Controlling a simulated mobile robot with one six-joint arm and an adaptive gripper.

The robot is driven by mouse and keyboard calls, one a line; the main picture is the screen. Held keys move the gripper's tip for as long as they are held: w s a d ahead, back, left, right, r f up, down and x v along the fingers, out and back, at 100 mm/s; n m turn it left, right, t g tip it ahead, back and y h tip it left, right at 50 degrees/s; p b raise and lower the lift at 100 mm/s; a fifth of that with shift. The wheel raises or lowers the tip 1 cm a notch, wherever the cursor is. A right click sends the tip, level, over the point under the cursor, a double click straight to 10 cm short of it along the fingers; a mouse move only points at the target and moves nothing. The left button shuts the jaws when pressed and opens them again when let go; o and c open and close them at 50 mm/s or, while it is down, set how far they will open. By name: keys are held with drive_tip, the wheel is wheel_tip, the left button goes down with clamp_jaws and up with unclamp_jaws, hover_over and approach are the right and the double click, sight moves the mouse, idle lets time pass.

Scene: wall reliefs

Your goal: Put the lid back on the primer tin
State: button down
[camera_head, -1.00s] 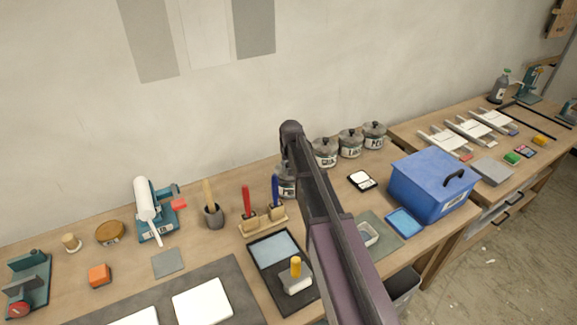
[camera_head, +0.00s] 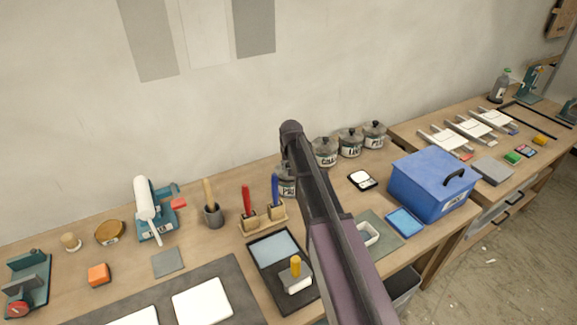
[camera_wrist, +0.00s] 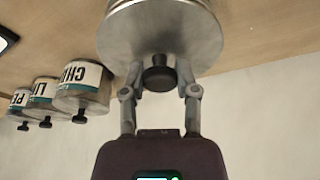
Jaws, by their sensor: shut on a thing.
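The primer tin (camera_head: 287,187) stands at the back of the bench near the wall, partly hidden behind my arm, with part of its label showing. In the wrist view, where things appear upside down, my gripper (camera_wrist: 162,80) is shut on the black knob of a round grey metal lid (camera_wrist: 160,48). The lid lies at the tin's top, its face towards my gripper. I cannot tell whether it is fully seated. My gripper is hidden by my arm in the head view.
Several similar knobbed tins (camera_head: 350,142) stand in a row to the right, close to the wall; they also show at left in the wrist view (camera_wrist: 80,88). A brush rack (camera_head: 263,219) is left of the primer tin. A blue box (camera_head: 428,190) stands further right.

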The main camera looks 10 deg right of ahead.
idle(0.4)
drive_tip(key=shift+c, duration=1.4)
unclamp_jaws()
drive_tip(key=shift+o, duration=1.4)
drive_tip(key=shift+r, duration=0.15)
drive_tip(key=shift+r+p, duration=3.35)
drive_tip(key=shift+p, duration=0.15)
drive_tip(key=shift+c, duration=0.2)
clamp_jaws()
